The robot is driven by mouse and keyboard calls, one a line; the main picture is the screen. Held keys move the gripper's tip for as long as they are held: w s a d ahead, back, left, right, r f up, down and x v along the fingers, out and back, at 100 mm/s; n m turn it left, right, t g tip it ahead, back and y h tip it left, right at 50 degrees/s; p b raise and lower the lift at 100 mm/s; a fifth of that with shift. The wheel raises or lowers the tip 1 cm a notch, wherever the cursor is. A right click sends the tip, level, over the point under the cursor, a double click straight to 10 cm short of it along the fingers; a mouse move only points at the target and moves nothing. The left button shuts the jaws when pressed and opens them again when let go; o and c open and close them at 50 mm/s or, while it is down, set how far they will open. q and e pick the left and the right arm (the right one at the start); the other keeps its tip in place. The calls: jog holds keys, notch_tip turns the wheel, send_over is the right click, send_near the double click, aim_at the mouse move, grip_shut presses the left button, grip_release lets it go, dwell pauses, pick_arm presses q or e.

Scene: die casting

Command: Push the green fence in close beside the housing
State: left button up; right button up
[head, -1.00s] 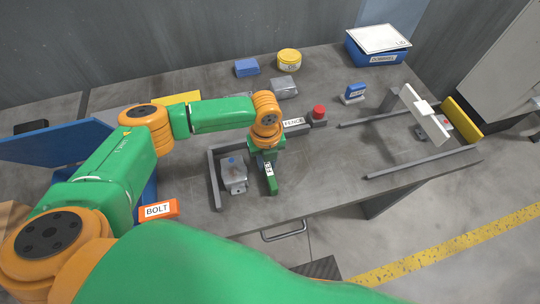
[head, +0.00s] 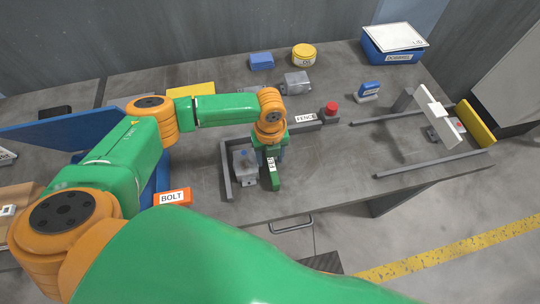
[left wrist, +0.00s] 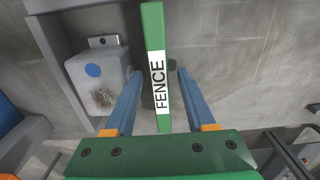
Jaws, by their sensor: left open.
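The green fence (head: 273,176) is a narrow upright bar labelled FENCE, standing on the table just right of the grey housing (head: 245,167). In the left wrist view the fence (left wrist: 153,35) runs between the two blue fingers of my left gripper (left wrist: 157,74), which is open around it. A narrow gap shows there between fence and housing (left wrist: 98,78), a grey block with a blue dot and a rough dark patch. In the head view my left gripper (head: 270,154) is over the fence and hides its far part. My right gripper is not in view.
A grey angled rail (head: 226,172) borders the housing at left and behind. An orange BOLT bin (head: 172,197) is at left. Another grey housing (head: 297,83) lies further back.

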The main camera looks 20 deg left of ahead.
pick_arm(q)
notch_tip(320, 180, up, 7)
jog(key=shift+r, duration=0.1)
dwell(0.5)
